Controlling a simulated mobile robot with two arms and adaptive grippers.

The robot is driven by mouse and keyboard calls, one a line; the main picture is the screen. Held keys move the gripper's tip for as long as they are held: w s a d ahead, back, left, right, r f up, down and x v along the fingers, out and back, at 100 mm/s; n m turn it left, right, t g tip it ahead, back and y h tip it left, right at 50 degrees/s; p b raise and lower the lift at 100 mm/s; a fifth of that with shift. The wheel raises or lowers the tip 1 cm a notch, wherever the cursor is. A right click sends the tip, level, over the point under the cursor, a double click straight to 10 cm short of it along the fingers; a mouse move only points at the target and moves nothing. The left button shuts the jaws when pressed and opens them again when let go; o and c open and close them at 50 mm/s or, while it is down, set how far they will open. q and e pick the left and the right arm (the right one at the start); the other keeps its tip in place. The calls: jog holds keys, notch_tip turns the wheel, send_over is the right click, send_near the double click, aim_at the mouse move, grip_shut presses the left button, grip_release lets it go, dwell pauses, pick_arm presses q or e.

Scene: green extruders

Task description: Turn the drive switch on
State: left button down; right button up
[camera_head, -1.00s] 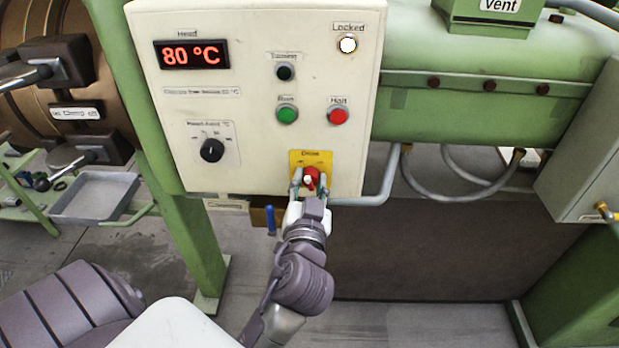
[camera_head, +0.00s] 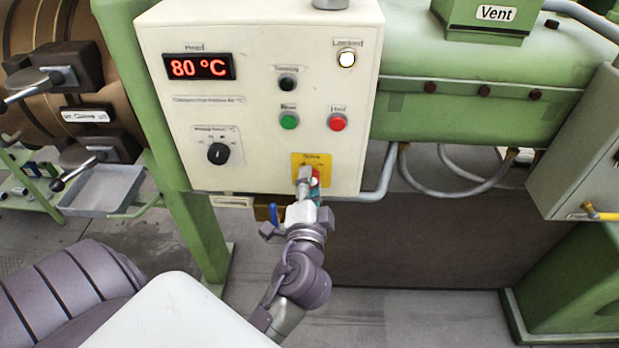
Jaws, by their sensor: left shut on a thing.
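The drive switch (camera_head: 316,176) is a red rotary knob on a yellow plate (camera_head: 323,160) at the lower right of the white control panel (camera_head: 262,115). My left gripper (camera_head: 308,178) reaches up to it from below and is shut on the knob. The gripper's fingers cover much of the knob and part of the plate, so the knob's exact position is hard to read. My right gripper is not in view.
The panel also carries a red "80 °C" display (camera_head: 198,67), a black dial (camera_head: 218,153), a green button (camera_head: 289,121), a red button (camera_head: 337,122) and a lit white lamp (camera_head: 346,58).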

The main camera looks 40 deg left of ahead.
pick_arm(q)
jog(key=shift+r+m, duration=0.1)
jog(key=shift+m, duration=0.4)
jog(key=c, duration=0.8)
grip_release()
jog(key=shift+o, duration=0.2)
jog(key=shift+d, duration=0.1)
jog(key=shift+s+d, duration=0.15)
jog(key=shift+s, duration=0.2)
jog(key=v, duration=1.1)
